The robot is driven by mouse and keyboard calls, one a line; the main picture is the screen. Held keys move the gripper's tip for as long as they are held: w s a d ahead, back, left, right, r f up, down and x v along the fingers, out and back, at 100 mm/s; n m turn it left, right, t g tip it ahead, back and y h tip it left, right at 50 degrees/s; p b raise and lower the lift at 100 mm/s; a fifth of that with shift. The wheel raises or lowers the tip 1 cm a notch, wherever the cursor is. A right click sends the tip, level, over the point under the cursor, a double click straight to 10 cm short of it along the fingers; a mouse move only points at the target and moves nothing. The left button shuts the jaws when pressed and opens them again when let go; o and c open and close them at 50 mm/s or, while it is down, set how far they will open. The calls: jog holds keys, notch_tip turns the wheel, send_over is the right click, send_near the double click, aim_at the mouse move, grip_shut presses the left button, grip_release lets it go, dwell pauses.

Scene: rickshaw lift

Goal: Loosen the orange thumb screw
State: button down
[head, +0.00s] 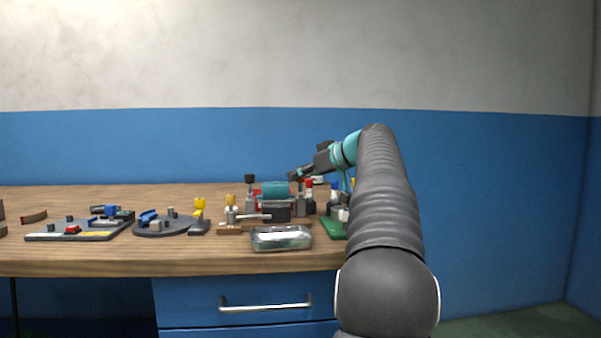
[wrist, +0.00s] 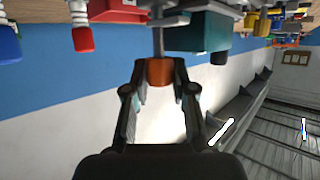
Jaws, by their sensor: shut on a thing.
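The orange thumb screw (wrist: 159,72) shows in the wrist view as a short cylinder on a grey metal shaft. My gripper (wrist: 160,80) has its two fingers on either side of it and is shut on it. In the head view my gripper (head: 293,177) reaches left over the bench, beside the teal block (head: 275,188) of a fixture. I cannot make out the orange screw in the head view. In the wrist view the teal block (wrist: 203,32) sits right of the shaft, close to my fingers.
In the wrist view, a red-capped post (wrist: 83,39) and a blue knob (wrist: 9,43) stand to the left. In the head view, a clear tray (head: 281,238) lies at the bench's front edge. A round plate (head: 165,229) and a flat board (head: 75,229) carry parts farther left.

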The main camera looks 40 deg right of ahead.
dwell(0.4)
jog(key=c, duration=0.9)
grip_release()
jog(key=shift+f, duration=0.1)
jog(key=shift+c, duration=0.2)
jog(key=v, duration=1.2)
jog(key=shift+w, duration=0.1)
